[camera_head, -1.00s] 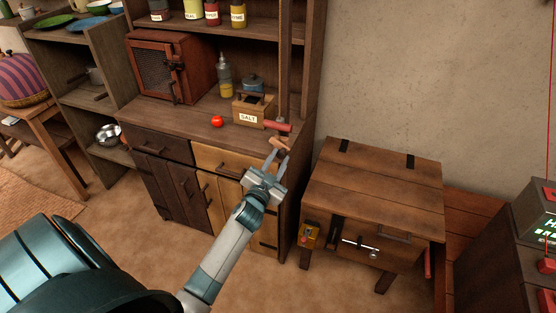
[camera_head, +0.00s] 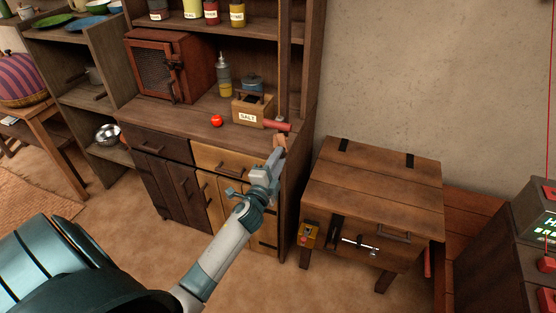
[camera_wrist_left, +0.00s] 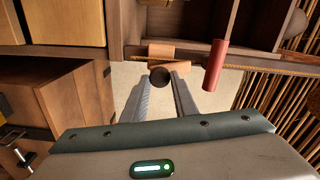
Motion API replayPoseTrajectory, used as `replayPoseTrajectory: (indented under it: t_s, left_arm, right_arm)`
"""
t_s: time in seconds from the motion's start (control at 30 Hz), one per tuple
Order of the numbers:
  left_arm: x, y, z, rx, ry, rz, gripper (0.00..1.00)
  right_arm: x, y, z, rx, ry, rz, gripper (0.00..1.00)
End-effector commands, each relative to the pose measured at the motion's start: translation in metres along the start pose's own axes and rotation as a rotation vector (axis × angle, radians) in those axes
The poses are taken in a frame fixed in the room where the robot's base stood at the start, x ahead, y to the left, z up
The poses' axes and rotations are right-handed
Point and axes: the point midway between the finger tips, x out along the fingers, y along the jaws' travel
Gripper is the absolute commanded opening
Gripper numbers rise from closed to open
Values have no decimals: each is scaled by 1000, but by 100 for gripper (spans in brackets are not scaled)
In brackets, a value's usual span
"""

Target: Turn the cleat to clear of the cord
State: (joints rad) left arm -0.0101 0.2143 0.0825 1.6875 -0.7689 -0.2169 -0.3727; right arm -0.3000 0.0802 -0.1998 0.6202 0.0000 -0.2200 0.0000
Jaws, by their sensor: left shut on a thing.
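The cleat (camera_head: 281,140) is a small tan wooden bar at the right front edge of the dresser; it stands nearly upright in the head view. In the left wrist view the cleat (camera_wrist_left: 180,68) shows at the fingertips with a dark round end. My left gripper (camera_head: 275,153) is shut on it; its wrist view fingers (camera_wrist_left: 163,85) lie either side of it. A red handle (camera_head: 279,126) is just above the cleat, and the red handle (camera_wrist_left: 215,65) hangs from a thin line, probably the cord, to the right in the wrist view. My right gripper is not in view.
A salt box (camera_head: 253,112) and a red tomato-like ball (camera_head: 216,121) stand on the dresser top. A low wooden chest (camera_head: 375,190) with a metal bolt stands to the right of my left arm. Open floor lies in front of the dresser.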

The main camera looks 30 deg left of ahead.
Motion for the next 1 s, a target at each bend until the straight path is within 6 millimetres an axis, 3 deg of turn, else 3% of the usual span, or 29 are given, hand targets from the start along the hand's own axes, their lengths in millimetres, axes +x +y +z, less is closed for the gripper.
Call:
replayPoseTrajectory:
  t_s: [0.6,0.63,0.7,1.0]
  left_arm:
    - [0,1,0,67,0,2,4]
    - [0,1,0,67,0,2,28]
    - [0,1,0,67,0,1,45]
    - [0,1,0,65,0,1,45]
  right_arm:
    - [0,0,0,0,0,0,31]
    - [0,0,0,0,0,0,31]
    - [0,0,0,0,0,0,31]
    - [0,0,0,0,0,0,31]
